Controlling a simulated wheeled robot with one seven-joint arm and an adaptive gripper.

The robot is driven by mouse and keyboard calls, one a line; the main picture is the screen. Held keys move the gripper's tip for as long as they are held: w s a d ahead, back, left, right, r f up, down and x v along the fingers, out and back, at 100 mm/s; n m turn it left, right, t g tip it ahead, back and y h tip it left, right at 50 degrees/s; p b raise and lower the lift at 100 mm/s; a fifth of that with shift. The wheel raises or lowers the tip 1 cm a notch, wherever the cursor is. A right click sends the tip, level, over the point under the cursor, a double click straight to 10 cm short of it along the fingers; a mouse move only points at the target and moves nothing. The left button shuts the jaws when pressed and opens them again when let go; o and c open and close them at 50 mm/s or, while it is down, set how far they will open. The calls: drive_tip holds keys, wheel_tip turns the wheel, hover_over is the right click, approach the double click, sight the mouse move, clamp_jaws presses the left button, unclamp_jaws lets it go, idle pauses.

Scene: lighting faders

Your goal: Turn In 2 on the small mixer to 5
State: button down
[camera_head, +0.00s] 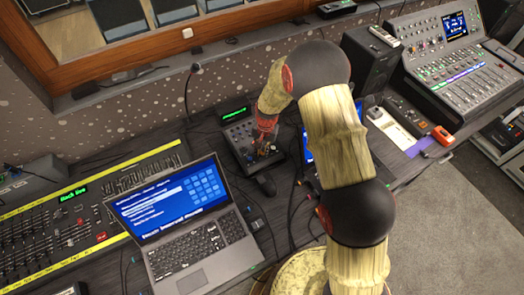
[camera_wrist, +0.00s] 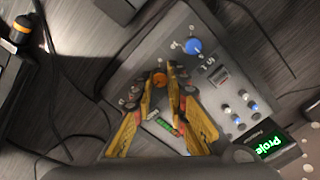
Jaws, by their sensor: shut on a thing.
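The small mixer (camera_head: 237,133) is a dark box on the desk behind the laptop. It fills the middle of the wrist view as a grey panel (camera_wrist: 215,85). My gripper (camera_head: 266,143) reaches down over its right part. In the wrist view, the yellow fingers (camera_wrist: 161,84) close around an orange knob (camera_wrist: 159,79). The fingers hide part of the panel around it, and I cannot read that knob's label or setting. A larger blue knob (camera_wrist: 193,46) with a white scale is clear of the fingers. A green-lit display (camera_wrist: 270,146) is at the mixer's edge.
A long fader desk (camera_head: 60,230) is at left, a larger mixing console (camera_head: 460,65) at far right. Cables lie around the mixer.

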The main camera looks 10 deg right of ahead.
drive_tip(key=shift+n, duration=0.3)
drive_tip(key=n, duration=0.3)
drive_tip(key=shift+a+n, duration=0.1)
drive_tip(key=shift+n, duration=0.2)
drive_tip(key=n, duration=0.4)
drive_tip(key=shift+h, duration=0.3)
drive_tip(key=n, duration=0.5)
drive_tip(key=shift+n+t+h+p, duration=0.3)
drive_tip(key=shift+n+p, duration=0.2)
drive_tip(key=shift+n, duration=1.6)
drive_tip(key=c, duration=1.7)
unclamp_jaws()
drive_tip(key=shift+c, duration=0.2)
